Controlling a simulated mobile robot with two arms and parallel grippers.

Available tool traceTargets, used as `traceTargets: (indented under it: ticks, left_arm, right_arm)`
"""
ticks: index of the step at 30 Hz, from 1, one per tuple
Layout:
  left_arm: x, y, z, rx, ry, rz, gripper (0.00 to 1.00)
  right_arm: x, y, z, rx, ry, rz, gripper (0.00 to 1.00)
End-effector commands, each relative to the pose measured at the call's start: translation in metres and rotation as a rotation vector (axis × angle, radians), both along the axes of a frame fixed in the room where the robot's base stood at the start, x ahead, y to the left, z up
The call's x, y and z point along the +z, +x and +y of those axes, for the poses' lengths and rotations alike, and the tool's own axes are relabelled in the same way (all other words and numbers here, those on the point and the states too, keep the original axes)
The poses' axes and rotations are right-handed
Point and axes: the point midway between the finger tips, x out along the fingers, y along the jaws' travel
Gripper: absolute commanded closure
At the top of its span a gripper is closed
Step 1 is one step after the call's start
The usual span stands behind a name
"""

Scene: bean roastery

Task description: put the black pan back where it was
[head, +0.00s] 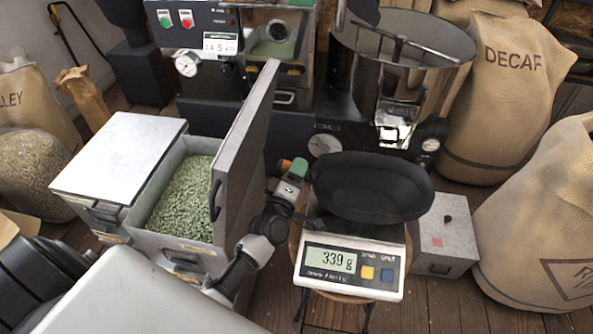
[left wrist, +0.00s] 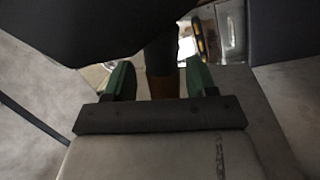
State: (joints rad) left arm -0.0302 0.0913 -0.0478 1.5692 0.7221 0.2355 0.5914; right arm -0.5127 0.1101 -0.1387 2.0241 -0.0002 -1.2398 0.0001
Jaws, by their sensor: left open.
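The black pan (head: 370,190), a wide dark bowl shape, sits on the digital scale (head: 352,285), whose display appears to read 339 g. In the left wrist view, the green fingers of my left gripper (left wrist: 160,80) are apart. A large black shape, likely the pan (left wrist: 95,25), fills the upper left there. A dark and brown upright thing shows between the fingers; I cannot tell whether they touch it. My right gripper is not in view.
A metal bin of green beans (head: 183,200) with a raised lid (head: 243,140) stands left of my arm. A roasting machine (head: 240,55) and a steel hopper (head: 400,60) stand behind. A small grey box (head: 447,235) and burlap sacks (head: 510,90) are at right.

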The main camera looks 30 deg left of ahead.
Motion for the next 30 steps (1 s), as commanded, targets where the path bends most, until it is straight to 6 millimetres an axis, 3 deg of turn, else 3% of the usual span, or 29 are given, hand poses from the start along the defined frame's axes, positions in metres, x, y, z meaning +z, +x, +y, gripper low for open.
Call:
traceTargets:
  ticks: [9,15,21,30]
  left_arm:
    - [-0.013,-0.069,-0.007,-0.001,-0.001,0.008,0.43]
    - [-0.017,-0.102,-0.009,-0.001,0.002,0.005,0.43]
    - [-0.019,-0.114,-0.011,-0.001,0.000,0.003,0.43]
    - [-0.019,-0.115,-0.011,-0.003,0.001,0.004,0.43]
  right_arm:
    - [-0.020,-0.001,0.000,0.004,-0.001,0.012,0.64]
    - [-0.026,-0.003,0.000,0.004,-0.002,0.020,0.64]
    - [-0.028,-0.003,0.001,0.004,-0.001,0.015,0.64]
    - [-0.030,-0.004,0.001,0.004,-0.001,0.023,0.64]
